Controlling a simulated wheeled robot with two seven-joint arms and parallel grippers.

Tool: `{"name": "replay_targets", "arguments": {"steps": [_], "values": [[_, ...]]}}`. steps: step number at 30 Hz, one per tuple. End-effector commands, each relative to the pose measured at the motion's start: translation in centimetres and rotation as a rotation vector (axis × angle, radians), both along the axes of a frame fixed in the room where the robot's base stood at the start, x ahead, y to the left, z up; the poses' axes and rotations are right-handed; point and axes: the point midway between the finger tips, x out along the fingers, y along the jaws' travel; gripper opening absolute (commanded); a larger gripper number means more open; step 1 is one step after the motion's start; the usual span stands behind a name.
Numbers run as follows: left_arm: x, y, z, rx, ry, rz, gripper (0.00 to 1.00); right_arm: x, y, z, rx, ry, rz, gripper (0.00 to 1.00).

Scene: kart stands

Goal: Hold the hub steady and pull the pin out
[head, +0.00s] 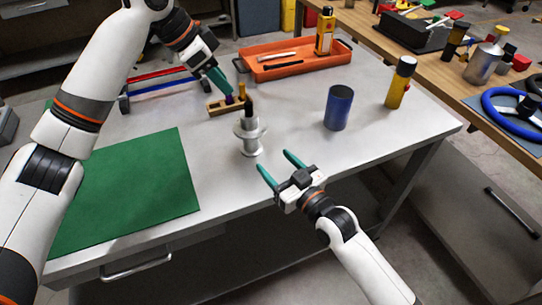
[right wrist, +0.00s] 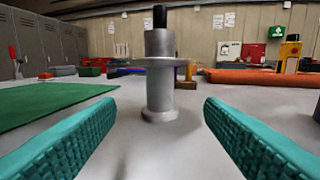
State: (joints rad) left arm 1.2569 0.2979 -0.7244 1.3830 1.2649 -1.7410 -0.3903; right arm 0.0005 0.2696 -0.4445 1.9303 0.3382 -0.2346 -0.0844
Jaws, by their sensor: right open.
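The hub (head: 252,144) is a grey metal cylinder with a wide flange and round foot, upright on the table. A dark pin (head: 249,106) stands up from its top; it also shows in the right wrist view (right wrist: 160,16). My right gripper (head: 277,164) is open and empty, just front-right of the hub. In the right wrist view the hub (right wrist: 160,95) stands ahead, between the two teal fingers and apart from them. My left gripper (head: 227,90) points down behind and left of the hub, close above a small wooden holder (head: 218,107). Whether its fingers are closed is unclear.
A green mat (head: 130,190) lies at the left. A blue cylinder (head: 338,108) and a yellow bottle (head: 398,88) stand right of the hub. An orange tray (head: 270,72) is behind, with a red-and-blue rod rack (head: 165,82) back left. Table around the hub's front is clear.

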Motion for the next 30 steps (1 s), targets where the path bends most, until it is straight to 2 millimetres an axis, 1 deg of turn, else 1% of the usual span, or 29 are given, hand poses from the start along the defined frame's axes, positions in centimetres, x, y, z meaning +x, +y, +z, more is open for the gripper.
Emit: {"name": "replay_targets", "arguments": {"steps": [5,12,18,24,30], "values": [[0.0,0.0,0.0,0.0,0.0,0.0,0.36,1.9,1.2,0.1,0.003,-0.001,0.001,0.63],[0.0,0.0,0.0,0.0,0.0,0.0,0.36,6.0,3.6,0.1,0.001,0.0,0.0,0.63],[0.0,0.0,0.0,0.0,0.0,0.0,0.36,8.6,5.2,0.0,0.0,-0.001,0.001,0.63],[0.0,0.0,0.0,0.0,0.0,0.0,0.36,9.9,5.9,0.0,-0.001,0.0,0.0,0.63],[0.0,0.0,0.0,0.0,0.0,0.0,0.36,10.0,6.0,0.0,-0.001,0.0,0.0,0.63]]}}
